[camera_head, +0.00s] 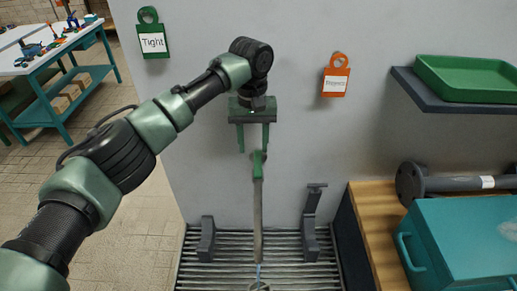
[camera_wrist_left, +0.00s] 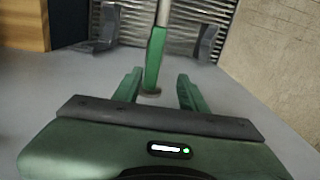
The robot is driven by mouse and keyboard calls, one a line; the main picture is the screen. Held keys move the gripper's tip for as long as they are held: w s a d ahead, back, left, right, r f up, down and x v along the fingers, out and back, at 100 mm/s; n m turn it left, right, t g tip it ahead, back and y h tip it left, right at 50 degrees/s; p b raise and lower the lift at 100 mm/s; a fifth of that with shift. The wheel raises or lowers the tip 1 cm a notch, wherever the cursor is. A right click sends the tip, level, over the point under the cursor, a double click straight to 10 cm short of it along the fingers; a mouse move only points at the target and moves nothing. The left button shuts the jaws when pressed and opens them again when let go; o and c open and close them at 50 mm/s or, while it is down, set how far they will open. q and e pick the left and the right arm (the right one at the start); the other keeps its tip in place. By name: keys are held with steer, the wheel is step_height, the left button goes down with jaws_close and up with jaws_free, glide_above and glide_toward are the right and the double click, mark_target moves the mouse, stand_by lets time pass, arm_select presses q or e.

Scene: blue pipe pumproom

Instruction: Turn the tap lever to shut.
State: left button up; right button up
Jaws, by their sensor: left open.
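The green tap lever (camera_head: 258,166) sits at the top of a slim grey pipe (camera_head: 258,215) in front of the grey wall. A thin bluish streak, perhaps water, shows at the pipe's lower end above the grating. My left gripper (camera_head: 254,150) is open, pointing down just above the lever, with its two green fingers apart. In the left wrist view the green lever (camera_wrist_left: 155,60) shows between and just beyond the two fingertips (camera_wrist_left: 158,78), with a visible gap on each side. A round dark base shows at its near end. My right gripper is not in view.
A green tag (camera_head: 151,35) reading "Tight" and an orange tag (camera_head: 335,76) hang on the wall. Grey brackets (camera_head: 207,240) stand on either side of the pipe over a slatted grating (camera_head: 205,275). A dark shelf (camera_head: 440,97) and a teal toolbox (camera_head: 465,240) are at right.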

mark_target(258, 163)
arm_select(q)
steer(key=shift+s+d+r, duration=0.1)
steer(key=shift+d+r, duration=0.25)
steer(key=shift+d, duration=0.25)
steer(key=shift+s+f, duration=0.15)
steer(key=shift+s, duration=0.05)
steer(key=f, duration=0.1)
steer(key=s+f+p, duration=0.1)
steer(key=f, duration=0.1)
steer(key=shift+f+p, duration=0.2)
steer(key=shift+p, duration=0.1)
steer(key=shift+w+f, duration=0.2)
steer(key=shift+f, duration=1.5)
jaws_close()
steer(key=shift+p, duration=0.35)
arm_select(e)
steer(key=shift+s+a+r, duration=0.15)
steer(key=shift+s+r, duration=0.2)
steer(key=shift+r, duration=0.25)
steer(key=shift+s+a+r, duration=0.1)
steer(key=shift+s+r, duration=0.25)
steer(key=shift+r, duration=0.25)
